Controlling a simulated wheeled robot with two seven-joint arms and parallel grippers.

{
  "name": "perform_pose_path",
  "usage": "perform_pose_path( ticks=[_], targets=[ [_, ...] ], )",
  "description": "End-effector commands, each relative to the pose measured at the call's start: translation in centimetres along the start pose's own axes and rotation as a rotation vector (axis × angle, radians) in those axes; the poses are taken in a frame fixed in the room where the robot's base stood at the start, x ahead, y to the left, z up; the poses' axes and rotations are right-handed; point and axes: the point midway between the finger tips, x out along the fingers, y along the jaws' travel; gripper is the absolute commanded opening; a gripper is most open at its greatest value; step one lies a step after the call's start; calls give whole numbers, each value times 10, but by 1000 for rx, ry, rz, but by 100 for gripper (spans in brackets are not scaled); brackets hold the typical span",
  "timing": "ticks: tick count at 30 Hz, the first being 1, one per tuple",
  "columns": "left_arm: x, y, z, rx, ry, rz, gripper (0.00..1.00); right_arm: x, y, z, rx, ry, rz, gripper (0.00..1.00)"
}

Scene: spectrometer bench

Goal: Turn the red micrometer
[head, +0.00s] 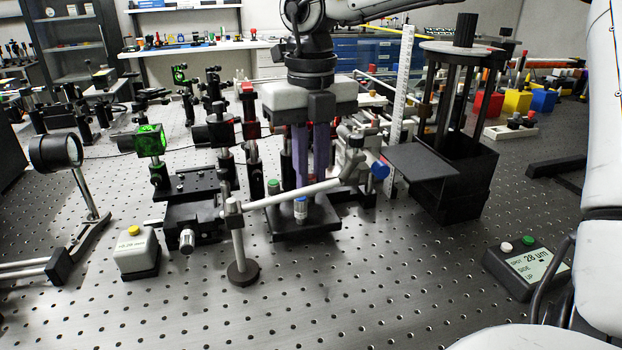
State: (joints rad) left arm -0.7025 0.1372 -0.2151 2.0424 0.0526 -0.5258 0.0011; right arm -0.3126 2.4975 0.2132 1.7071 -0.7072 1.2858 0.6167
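My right gripper (311,185) hangs from above in the middle of the head view, fingers pointing down over a stage assembly. Its two fingers stand close together with little gap visible; whether they grip something between them is not clear. I cannot pick out a red micrometer; the gripper covers part of the assembly behind it. A blue-banded micrometer (300,208) stands just below the fingertips, and a green-topped knob (273,187) is left of it. A larger blue knob (380,170) sits to the right of the fingers. My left gripper is not in view.
A grey bar on a post (238,245) crosses in front of the assembly. A black tower with a flat plate (425,161) stands to the right. A yellow-button box (138,252) is at front left, a display box (527,266) at front right. The front breadboard is mostly clear.

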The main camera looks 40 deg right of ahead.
Motion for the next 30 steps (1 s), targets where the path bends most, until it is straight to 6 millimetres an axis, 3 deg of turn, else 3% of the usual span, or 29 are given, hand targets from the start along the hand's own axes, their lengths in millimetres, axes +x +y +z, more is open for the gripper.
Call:
perform_pose_path(
  ticks=[12, 30],
  targets=[
    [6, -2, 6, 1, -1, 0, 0, 0, 0, 1, 261, -3, -1, 0],
    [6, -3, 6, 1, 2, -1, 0, -1, 0, 1, 330, -3, 0, 0]
  ],
)
